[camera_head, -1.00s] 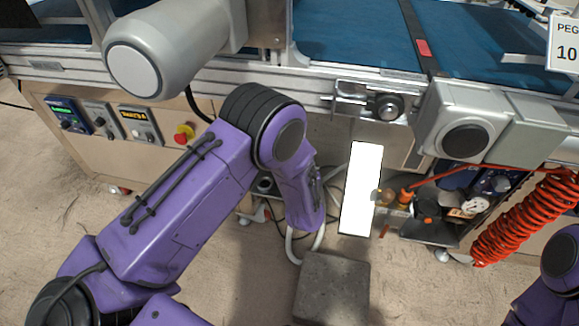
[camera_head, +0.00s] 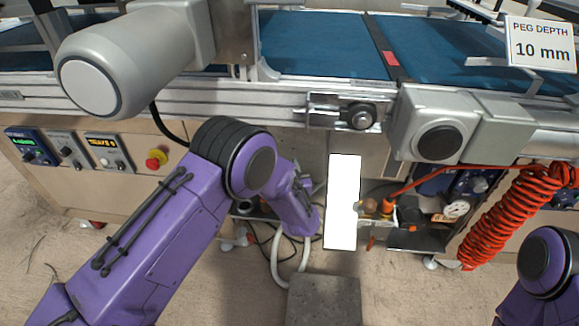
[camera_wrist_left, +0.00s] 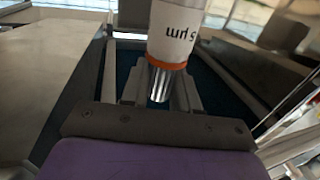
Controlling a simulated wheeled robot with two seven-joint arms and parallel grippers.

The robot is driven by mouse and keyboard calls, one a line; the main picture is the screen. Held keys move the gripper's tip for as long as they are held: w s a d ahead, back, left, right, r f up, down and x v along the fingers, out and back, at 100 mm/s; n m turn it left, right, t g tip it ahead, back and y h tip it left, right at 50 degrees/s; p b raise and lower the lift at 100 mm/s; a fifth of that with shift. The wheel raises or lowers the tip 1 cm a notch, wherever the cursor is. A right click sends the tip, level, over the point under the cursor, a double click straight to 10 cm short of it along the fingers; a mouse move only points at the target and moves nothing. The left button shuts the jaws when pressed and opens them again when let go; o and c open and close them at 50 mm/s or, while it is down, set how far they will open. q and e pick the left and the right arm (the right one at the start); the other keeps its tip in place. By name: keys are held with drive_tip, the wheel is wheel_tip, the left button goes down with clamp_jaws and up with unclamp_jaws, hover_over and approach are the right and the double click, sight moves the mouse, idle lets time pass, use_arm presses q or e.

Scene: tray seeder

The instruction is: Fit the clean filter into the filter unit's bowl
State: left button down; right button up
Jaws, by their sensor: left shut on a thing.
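In the left wrist view, a white cylindrical filter (camera_wrist_left: 178,28) with "5 µm" print, an orange ring and a shiny metal end sits in front of my left gripper (camera_wrist_left: 160,88). The gripper is shut on it; the finger contact is hard to make out. In the head view, my purple left forearm (camera_head: 292,205) points down beside a plain white upright panel (camera_head: 342,200), and the gripper's fingers do not show. Small orange and brown parts (camera_head: 385,207) stand on a grey shelf just right of the panel. I cannot tell which is the filter unit's bowl.
A coiled orange hose (camera_head: 515,215) hangs at the right, near a round gauge (camera_head: 456,209). A grey block (camera_head: 323,300) stands on the floor below. The conveyor's metal rail (camera_head: 280,112) runs above the work area. A red stop button (camera_head: 156,158) is at the left.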

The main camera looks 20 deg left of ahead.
use_arm(q)
drive_tip(key=shift+f+b, duration=2.85)
drive_tip(key=shift+f, duration=1.4)
drive_tip(key=shift+r, duration=0.1)
drive_tip(key=c, duration=1.1)
unclamp_jaws()
drive_tip(key=o, duration=0.6)
